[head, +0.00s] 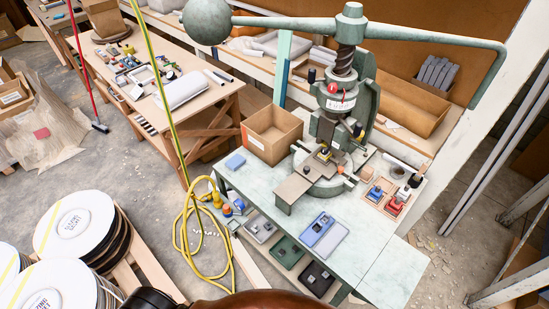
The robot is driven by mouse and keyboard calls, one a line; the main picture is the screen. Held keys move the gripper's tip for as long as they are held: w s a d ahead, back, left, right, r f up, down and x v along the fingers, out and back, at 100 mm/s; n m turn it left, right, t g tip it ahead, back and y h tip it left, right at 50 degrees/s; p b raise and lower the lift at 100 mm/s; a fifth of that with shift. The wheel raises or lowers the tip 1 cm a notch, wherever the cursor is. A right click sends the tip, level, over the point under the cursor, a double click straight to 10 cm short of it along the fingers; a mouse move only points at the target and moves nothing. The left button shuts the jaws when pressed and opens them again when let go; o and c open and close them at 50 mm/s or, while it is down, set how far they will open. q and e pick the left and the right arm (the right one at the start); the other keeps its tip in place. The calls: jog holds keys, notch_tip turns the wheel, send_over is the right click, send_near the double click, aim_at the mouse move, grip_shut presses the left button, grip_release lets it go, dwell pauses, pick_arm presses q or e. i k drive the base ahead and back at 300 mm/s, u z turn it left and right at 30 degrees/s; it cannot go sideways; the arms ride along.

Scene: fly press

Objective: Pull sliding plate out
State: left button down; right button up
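The green fly press (345,110) stands on a pale green workbench (372,235). Its long arm carries a round ball weight (207,20) at the left end. A flat grey-brown plate (293,190), which looks like the sliding plate, sticks out from the press base toward the front left. A small yellow and dark part (324,154) sits at the work area under the press screw. Neither of my grippers can be made out in the head view. Only dark and brown parts of my own body show at the bottom edge.
An open cardboard box (272,133) stands left of the press. A wooden tray (392,197) with red and blue pieces lies right of it. A yellow hose (182,240) and cable reels (75,222) are at left.

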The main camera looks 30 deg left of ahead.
aim_at(322, 162)
jog(key=u, duration=2.35)
jog(key=k, duration=0.45)
jog(key=z, duration=0.65)
